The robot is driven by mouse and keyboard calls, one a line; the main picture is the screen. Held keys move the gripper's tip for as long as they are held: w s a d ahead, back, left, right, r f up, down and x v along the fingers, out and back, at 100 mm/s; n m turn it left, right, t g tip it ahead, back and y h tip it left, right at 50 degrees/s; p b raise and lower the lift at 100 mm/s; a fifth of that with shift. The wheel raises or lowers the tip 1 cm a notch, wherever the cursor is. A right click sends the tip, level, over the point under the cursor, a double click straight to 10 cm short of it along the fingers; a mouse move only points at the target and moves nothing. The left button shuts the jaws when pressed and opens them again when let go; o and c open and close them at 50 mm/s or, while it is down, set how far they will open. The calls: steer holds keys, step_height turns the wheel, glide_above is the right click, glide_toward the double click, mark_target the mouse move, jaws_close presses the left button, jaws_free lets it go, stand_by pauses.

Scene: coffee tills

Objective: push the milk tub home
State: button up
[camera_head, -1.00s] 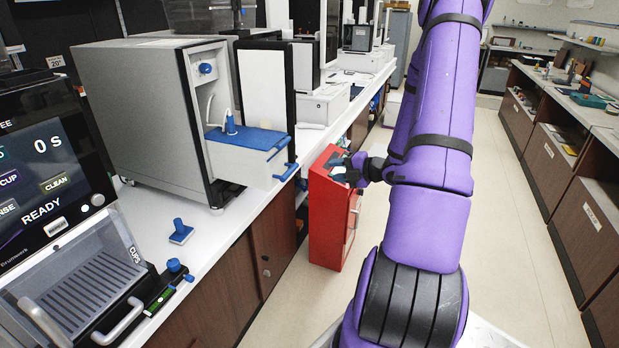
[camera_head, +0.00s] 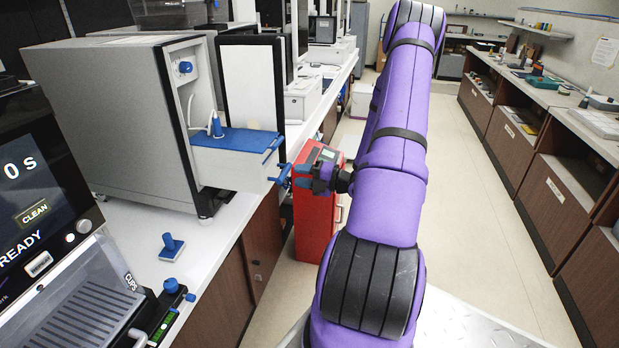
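The milk tub (camera_head: 232,168) is a white box with a blue lid. It sticks out of the front of a grey milk cooler (camera_head: 115,125), pulled well out over the counter. A blue handle (camera_head: 283,174) is on its outer end. A white hose runs down to a blue-and-white fitting (camera_head: 217,127) on the lid. My gripper (camera_head: 298,178) is just right of the handle, at about its height. I cannot tell whether it touches the handle, and its fingers are too small and dark to tell open from shut.
The cooler's white door (camera_head: 250,85) stands open behind the tub. A red cabinet (camera_head: 313,215) stands on the floor behind my gripper. A blue tamper-like item (camera_head: 171,245) and a coffee machine (camera_head: 45,215) are on the counter at near left. The aisle floor at right is clear.

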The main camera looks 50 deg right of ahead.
steer(key=shift+x, duration=2.1)
jaws_close()
steer(key=shift+x, duration=5.4)
steer(key=shift+o, duration=1)
jaws_free()
steer(key=shift+w, duration=0.2)
steer(key=shift+o, duration=0.2)
steer(key=shift+a+r, duration=0.1)
steer(key=shift+a, duration=0.05)
steer(key=v, duration=1.1)
steer(key=shift+d, duration=0.3)
